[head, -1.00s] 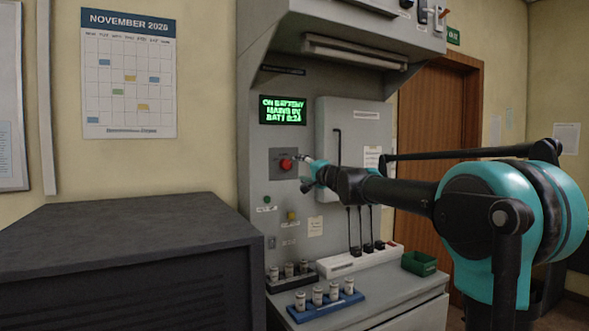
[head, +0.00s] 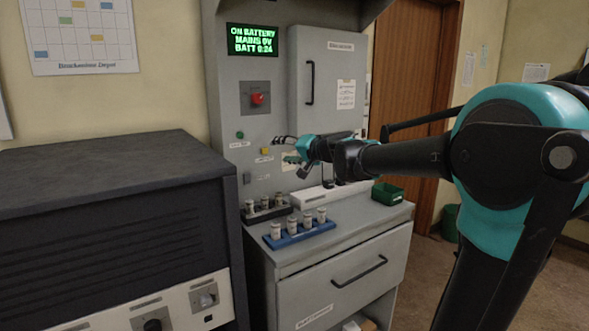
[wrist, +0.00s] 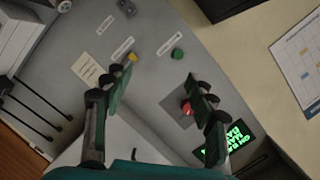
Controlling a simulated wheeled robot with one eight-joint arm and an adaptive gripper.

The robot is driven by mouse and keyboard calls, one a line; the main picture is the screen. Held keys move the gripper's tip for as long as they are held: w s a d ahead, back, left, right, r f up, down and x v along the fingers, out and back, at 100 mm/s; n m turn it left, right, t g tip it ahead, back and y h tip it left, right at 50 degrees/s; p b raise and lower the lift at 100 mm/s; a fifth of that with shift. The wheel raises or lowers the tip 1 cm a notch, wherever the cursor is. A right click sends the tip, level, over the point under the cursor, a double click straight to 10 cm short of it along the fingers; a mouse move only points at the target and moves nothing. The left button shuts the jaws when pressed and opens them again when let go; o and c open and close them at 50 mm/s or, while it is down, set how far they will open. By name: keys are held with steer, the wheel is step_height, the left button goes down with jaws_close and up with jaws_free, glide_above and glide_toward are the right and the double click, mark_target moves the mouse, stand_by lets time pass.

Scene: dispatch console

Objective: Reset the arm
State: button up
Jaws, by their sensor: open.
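My gripper (head: 285,149) is open and empty, in front of the grey console panel (head: 228,112). It is below and to the right of the red knob (head: 257,99), apart from it. In the wrist view, the open fingers (wrist: 155,100) face the panel, with the red knob (wrist: 187,108) beside the right finger. A yellow button (head: 265,151) and a green button (head: 240,135) sit below the knob. The green display (head: 252,40) reads ON BATTERY, MAINS 0V, BATT 0:24.
A blue rack (head: 318,229) with several small cylinders and a darker rack (head: 262,216) stand on the ledge. A green bin (head: 387,193) is at right. A grey cabinet door (head: 327,62) is beside the display. A dark cabinet (head: 110,200) fills the left.

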steer(key=s+d+f+n+g+h, duration=0.15)
steer(key=s+d+f, duration=0.35)
steer(key=s+f, duration=0.5)
steer(key=s+d+f+n+g+h, duration=0.1)
steer(key=s+d+f+g+h, duration=0.35)
steer(key=f, duration=0.85)
steer(key=s+d+f+h, duration=0.2)
steer(key=s+d+f, duration=0.5)
steer(key=s, duration=0.2)
steer(key=s+d+f+g+h, duration=0.1)
steer(key=s+d+f+h, duration=0.1)
steer(key=s+d+f, duration=0.5)
steer(key=shift+s+f+h, duration=0.3)
steer(key=shift+s+f, duration=0.4)
steer(key=shift+s, duration=0.4)
steer(key=shift+c, duration=0.5)
